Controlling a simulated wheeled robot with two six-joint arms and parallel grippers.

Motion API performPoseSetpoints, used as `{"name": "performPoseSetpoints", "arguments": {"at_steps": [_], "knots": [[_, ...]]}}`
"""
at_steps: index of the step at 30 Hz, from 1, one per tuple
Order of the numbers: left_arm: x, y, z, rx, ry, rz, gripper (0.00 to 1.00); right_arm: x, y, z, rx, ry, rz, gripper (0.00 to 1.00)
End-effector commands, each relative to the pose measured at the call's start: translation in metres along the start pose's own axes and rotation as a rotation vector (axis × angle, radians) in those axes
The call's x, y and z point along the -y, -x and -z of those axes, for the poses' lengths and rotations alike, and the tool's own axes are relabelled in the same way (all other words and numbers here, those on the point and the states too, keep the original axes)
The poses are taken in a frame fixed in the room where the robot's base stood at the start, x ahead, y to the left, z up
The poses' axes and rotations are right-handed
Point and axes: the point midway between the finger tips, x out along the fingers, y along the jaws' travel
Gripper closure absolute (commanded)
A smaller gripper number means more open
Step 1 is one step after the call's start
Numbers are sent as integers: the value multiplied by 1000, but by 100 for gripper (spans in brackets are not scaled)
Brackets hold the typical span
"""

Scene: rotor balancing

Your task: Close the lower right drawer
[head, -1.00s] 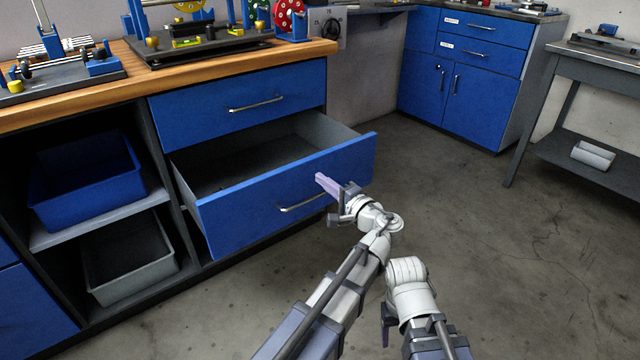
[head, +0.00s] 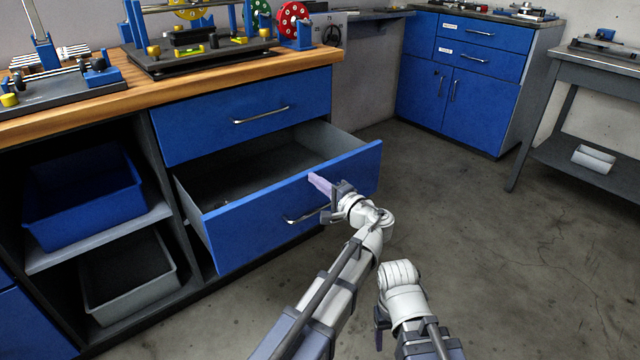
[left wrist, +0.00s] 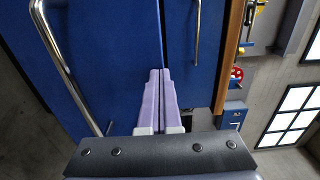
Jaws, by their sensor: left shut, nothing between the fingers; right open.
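The lower right drawer (head: 240,225) has a blue front and stands pulled out, with its grey inside showing. Its bar handle (head: 306,215) is on the front; a handle also shows in the left wrist view (left wrist: 66,66). My left gripper (head: 318,183) is shut and empty, its pale purple fingers at the upper part of the drawer front, right of the handle's middle. In the left wrist view the shut fingers (left wrist: 160,88) point at the blue front; whether they touch it I cannot tell. My right gripper (head: 381,325) is low in the head view, mostly hidden by its arm, away from the drawer.
A closed upper drawer (head: 205,118) sits above, under the wooden worktop (head: 220,72). Blue (head: 85,205) and grey (head: 130,285) bins stand on shelves at left. The floor (head: 470,230) at right is clear.

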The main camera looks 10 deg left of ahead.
Motion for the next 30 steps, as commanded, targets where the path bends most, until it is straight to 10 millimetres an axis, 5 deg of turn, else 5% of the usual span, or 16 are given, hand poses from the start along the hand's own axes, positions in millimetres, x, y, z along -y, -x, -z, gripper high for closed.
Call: {"name": "performPoseSetpoints", "arguments": {"at_steps": [21, 30], "knots": [[0, -188, 2, 5, 0, 0, 100, 0, 0, 0, 0, 0, 0, 34], [0, -241, 1, 2, 0, 0, 100, 0, 0, 0, 0, 0, 0, 34]]}}
